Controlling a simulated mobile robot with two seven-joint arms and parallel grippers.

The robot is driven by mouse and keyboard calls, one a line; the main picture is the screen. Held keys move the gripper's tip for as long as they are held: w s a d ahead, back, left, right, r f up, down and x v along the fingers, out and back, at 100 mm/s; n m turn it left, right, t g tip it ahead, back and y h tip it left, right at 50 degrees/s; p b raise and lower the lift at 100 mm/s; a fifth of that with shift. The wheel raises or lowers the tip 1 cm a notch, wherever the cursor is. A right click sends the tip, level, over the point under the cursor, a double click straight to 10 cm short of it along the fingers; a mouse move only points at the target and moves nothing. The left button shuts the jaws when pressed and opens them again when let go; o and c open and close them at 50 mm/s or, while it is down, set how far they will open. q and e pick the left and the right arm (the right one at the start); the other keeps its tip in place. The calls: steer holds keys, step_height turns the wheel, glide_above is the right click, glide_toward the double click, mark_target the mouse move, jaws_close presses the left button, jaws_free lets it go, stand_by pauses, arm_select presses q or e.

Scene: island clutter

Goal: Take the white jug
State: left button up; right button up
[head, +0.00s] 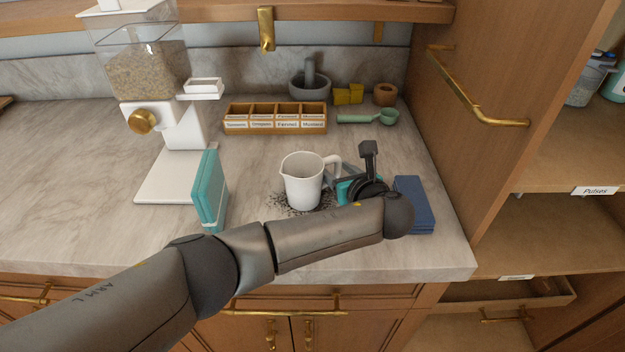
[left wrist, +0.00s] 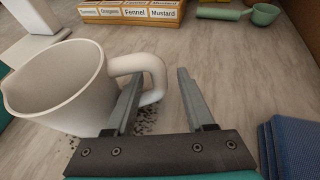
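The white jug (head: 302,182) stands upright on the marble counter in the head view, its handle pointing right. It also fills the left side of the left wrist view (left wrist: 62,88). My left gripper (head: 338,178) is at the handle side of the jug. In the left wrist view my left gripper (left wrist: 158,100) is open, with one finger reaching inside or across the handle loop and the other finger to the right of the handle, apart from it. Whether a finger touches the handle I cannot tell. My right gripper is in neither view.
Dark specks (head: 283,203) lie around the jug's base. A teal box (head: 210,190) stands to the left, a folded blue cloth (head: 414,204) lies to the right. Behind are a labelled spice box (head: 275,118), a green scoop (head: 385,117) and a mortar (head: 309,88).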

arm_select(q)
jaws_close()
steer(key=shift+f, duration=0.1)
stand_by(1.1)
